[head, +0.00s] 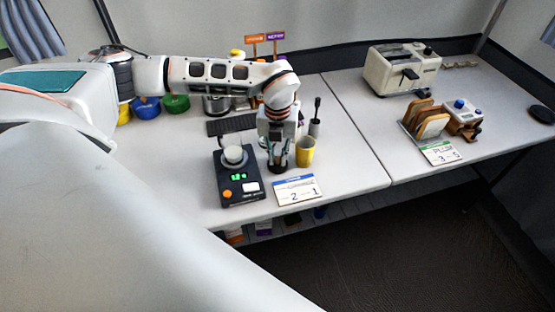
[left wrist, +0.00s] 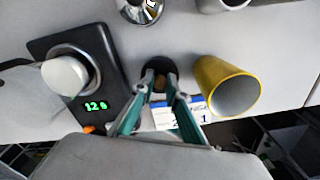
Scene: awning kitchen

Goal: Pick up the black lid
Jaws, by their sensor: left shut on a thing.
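The black lid (left wrist: 160,66) is a small dark round piece with a brownish middle, between the fingertips of my left gripper (left wrist: 160,90) in the left wrist view. In the head view my left gripper (head: 277,158) points down at the table, between the black scale and the yellow cup, and is shut on the lid (head: 277,168). The lid is low, at or just above the tabletop; I cannot tell if it touches. The fingers hide part of it. My right gripper is not in view.
A black scale (head: 228,192) with green digits and a white cup (head: 234,156) stands left of the gripper. A yellow cup (head: 305,151) stands close on the right. A number card (head: 298,190) lies in front. A toaster (head: 402,68) and bread rack (head: 426,121) are farther right.

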